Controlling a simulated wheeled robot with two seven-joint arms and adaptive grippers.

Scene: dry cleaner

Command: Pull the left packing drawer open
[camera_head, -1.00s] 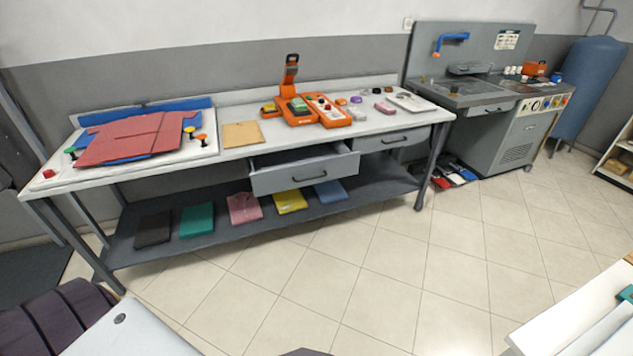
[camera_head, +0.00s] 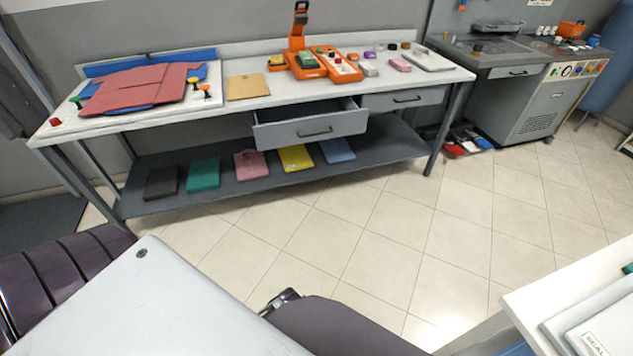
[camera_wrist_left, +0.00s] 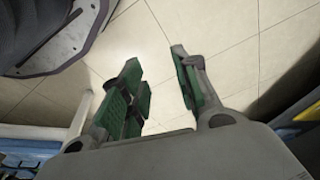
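My right gripper is not in view.
A red folded garment (camera_head: 140,88) lies on the table's left end. An orange device (camera_head: 320,65) stands behind the drawers. Folded garments (camera_head: 248,165) lie on the lower shelf. The tiled floor (camera_head: 390,240) before the table is clear. A white counter (camera_head: 560,295) is at lower right.

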